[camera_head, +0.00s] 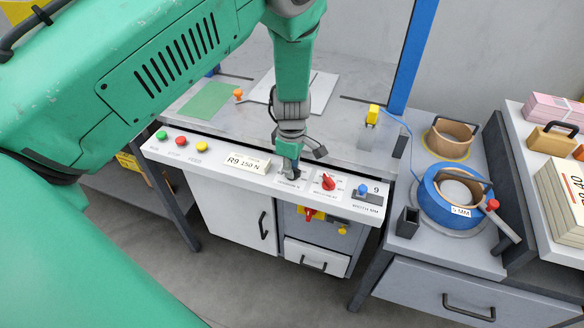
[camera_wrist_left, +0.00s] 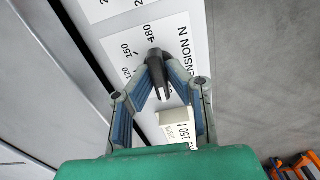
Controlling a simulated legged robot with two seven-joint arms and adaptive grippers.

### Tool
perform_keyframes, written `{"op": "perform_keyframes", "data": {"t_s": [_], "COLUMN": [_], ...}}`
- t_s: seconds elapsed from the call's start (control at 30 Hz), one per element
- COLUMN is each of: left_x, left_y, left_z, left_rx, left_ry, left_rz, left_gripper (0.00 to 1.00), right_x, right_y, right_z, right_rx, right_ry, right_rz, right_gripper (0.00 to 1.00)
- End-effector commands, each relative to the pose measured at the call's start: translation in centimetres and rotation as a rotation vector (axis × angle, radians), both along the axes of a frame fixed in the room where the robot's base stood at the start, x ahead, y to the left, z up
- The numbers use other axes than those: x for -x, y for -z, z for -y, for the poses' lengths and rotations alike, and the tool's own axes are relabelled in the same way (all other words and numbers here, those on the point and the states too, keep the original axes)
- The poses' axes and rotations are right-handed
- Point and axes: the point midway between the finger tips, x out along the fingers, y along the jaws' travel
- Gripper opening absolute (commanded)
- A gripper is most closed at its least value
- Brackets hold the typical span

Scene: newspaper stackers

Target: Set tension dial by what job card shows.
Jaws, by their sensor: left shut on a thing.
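The job card (camera_head: 247,163) on the front panel reads "R9 150 N"; its edge with "150" shows in the left wrist view (camera_wrist_left: 177,128). The tension dial (camera_wrist_left: 156,72) is a black knob on the white panel lettered "TENSION N", with 120, 150 and 180 printed around it. My left gripper (camera_wrist_left: 156,80) is shut on the dial, one finger on each side. The knob's narrow upper end lies near the 180 print in that view; its exact pointer mark cannot be told. In the head view my left gripper (camera_head: 290,168) hides most of the dial.
A red knob (camera_head: 328,182) and a blue knob (camera_head: 362,190) with a "9" window sit right of the dial. Green, red and yellow buttons (camera_head: 181,141) are at the panel's left. A blue strap reel (camera_head: 452,195) marked "5 MM" stands on the right-hand bench.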

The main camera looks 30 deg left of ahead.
Motion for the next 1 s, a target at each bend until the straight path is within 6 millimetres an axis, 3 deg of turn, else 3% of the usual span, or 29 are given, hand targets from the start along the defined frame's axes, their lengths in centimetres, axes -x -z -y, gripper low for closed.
{"op": "perform_keyframes", "data": {"t_s": [1.0], "left_x": [0.0], "left_y": [0.1], "left_z": [0.4], "left_rx": [0.007], "left_ry": [0.906], "left_rz": [0.001], "left_gripper": [0.0], "right_x": [0.0], "right_y": [-2.0], "right_z": [0.0], "right_rx": [0.0], "right_ry": [0.0], "right_rz": [0.0], "right_gripper": [0.4]}}
